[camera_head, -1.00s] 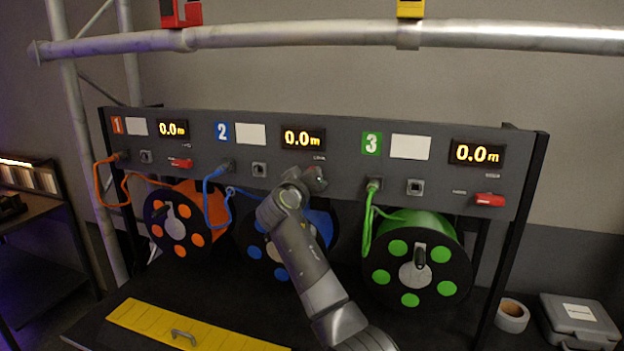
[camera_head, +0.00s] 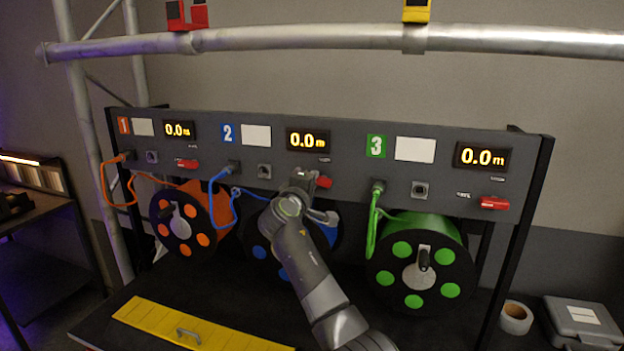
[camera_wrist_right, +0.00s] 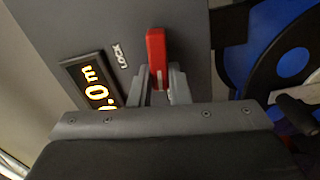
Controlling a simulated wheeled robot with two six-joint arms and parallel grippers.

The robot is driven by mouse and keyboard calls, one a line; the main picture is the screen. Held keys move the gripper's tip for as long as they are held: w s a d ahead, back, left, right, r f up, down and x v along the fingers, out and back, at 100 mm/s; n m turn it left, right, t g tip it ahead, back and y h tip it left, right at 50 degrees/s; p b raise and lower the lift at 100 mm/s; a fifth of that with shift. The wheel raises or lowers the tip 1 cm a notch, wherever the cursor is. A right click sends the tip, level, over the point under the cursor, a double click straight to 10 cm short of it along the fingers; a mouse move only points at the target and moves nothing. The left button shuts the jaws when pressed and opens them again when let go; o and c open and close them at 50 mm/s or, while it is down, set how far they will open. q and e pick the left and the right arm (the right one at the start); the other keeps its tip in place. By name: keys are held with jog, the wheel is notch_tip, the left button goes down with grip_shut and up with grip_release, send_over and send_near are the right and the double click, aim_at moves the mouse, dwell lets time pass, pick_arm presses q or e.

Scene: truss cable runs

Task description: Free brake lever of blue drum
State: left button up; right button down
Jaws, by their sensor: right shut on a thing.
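The blue drum (camera_head: 333,228) hangs under the panel in the middle bay marked 2, partly hidden behind my right arm. Its red brake lever (camera_head: 323,181) shows just beside my right gripper (camera_head: 306,180) in the head view. In the right wrist view, the red lever (camera_wrist_right: 156,50) stands between the two fingers of my right gripper (camera_wrist_right: 160,84), which is shut on its lower part. A LOCK label (camera_wrist_right: 121,56) is beside the lever. The blue drum also shows at the right of the wrist view (camera_wrist_right: 295,62). My left gripper is not in view.
The orange drum (camera_head: 201,240) and green drum (camera_head: 402,249) flank the blue one, with their own red levers (camera_head: 187,164) (camera_head: 494,203) on the panel. A blue cable (camera_head: 213,203) loops left of my arm. A yellow plate (camera_head: 165,323) lies on the table at front left.

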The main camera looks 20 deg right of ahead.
jog(key=shift+f+n, duration=0.15)
jog(key=shift+n, duration=0.65)
jog(key=c, duration=1.4)
grip_release()
jog(key=shift+o, duration=0.2)
